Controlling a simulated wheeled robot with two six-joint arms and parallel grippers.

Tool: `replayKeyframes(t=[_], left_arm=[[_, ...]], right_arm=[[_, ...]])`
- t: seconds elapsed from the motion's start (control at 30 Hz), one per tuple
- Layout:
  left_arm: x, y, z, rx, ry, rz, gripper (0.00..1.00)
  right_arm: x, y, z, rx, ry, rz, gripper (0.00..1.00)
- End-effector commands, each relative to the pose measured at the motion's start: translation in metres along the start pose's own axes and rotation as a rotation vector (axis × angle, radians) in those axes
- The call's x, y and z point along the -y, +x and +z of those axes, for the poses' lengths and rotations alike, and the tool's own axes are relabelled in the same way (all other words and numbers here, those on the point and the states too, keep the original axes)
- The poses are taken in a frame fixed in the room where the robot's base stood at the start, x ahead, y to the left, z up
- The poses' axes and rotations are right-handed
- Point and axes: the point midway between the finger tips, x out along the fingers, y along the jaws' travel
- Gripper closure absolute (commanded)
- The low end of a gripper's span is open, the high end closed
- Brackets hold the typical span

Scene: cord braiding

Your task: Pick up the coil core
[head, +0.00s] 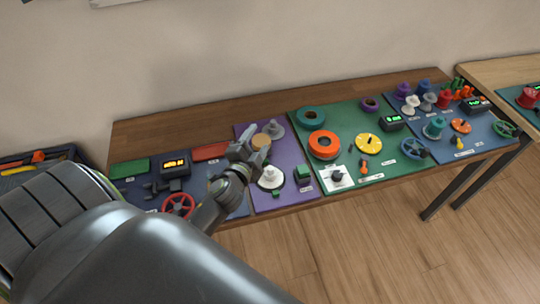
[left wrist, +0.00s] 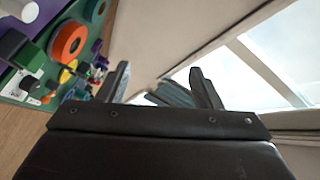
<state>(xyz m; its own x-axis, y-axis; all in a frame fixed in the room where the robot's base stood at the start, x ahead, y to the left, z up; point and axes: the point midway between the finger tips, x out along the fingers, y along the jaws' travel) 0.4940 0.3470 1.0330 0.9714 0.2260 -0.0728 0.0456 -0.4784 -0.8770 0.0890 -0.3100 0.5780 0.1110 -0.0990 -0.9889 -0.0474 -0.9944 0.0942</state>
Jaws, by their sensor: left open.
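My left gripper (head: 248,150) is above the purple mat (head: 280,200). In the left wrist view its fingers (left wrist: 160,84) stand apart with nothing held between them. I cannot tell for sure which thing is the coil core. On the green mat (head: 392,168) lie a thick orange ring (head: 313,146), a teal ring (head: 310,113) and a small purple ring (head: 370,103). The orange ring also shows in the left wrist view (left wrist: 83,36), off to the left of the fingers. My right gripper is not in view.
Near my gripper, a round tan piece (head: 261,141) and a grey-white spool (head: 271,178) stand on the purple mat. A yellow dial (head: 368,143) and a dark display box (head: 392,122) are on the green mat. Several spools crowd the blue mat at right.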

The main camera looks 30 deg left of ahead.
Motion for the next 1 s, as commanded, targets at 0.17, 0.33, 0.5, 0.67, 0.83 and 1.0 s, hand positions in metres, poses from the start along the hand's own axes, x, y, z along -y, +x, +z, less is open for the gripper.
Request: replayKeyframes(t=[0.17,0.33,0.5,0.67,0.83,1.0], left_arm=[[0.024,0.023,-0.083,-0.364,0.33,-0.108,0.41],[0.014,0.025,-0.146,-0.687,0.666,-0.137,0.41],[-0.017,0.022,-0.178,-0.978,1.013,-0.082,0.41],[-0.049,0.021,-0.175,-1.207,1.336,0.059,0.41],[-0.068,0.026,-0.142,-1.388,1.651,0.313,0.41],[-0.059,0.033,-0.092,-1.482,1.895,0.675,0.41]], right_arm=[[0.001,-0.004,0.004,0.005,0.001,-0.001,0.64],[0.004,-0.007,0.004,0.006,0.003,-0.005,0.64],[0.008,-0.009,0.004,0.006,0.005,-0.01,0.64],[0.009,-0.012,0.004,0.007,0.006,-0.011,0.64],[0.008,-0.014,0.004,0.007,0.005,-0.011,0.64],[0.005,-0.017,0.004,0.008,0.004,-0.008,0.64]])
